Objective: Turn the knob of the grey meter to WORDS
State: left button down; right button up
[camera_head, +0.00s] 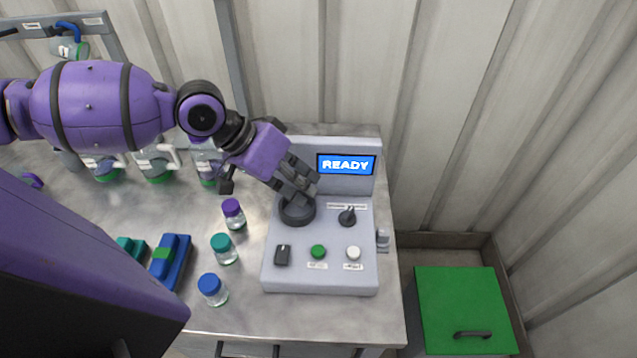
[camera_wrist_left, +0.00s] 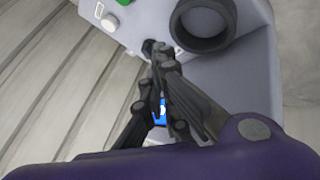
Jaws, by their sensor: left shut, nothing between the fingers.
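The grey meter (camera_head: 270,275) stands at the right end of the metal table, its blue screen (camera_head: 346,164) reading READY. Its black knob (camera_head: 347,216) sits right of a dark round ring (camera_head: 298,212), under a label too small to read. My left gripper (camera_head: 304,192) is shut and empty, above the meter near the ring and left of the knob in the head view. In the left wrist view the shut fingertips (camera_wrist_left: 161,55) appear close to a small dark part, probably the knob (camera_wrist_left: 149,46), beside the ring (camera_wrist_left: 180,28). Contact cannot be told.
A black switch (camera_head: 283,255), a green button (camera_head: 318,252) and a white button (camera_head: 353,253) line the meter's front. Capped bottles, purple (camera_head: 233,213), teal (camera_head: 224,248) and blue (camera_head: 212,289), stand to its left. A green-lidded bin (camera_head: 460,300) is right of the table.

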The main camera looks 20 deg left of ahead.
pick_arm(q)
send_near(340, 215)
jog(key=shift+x, duration=1.15)
jog(key=x, duration=0.3)
jog(key=shift+b, duration=0.3)
jog(key=shift+w+d+f, duration=0.1)
jog(key=shift+f, duration=0.05)
pick_arm(e)
jog(key=shift+d+f, duration=0.1)
jog(key=shift+d, duration=0.2)
jog(key=shift+f, duration=0.1)
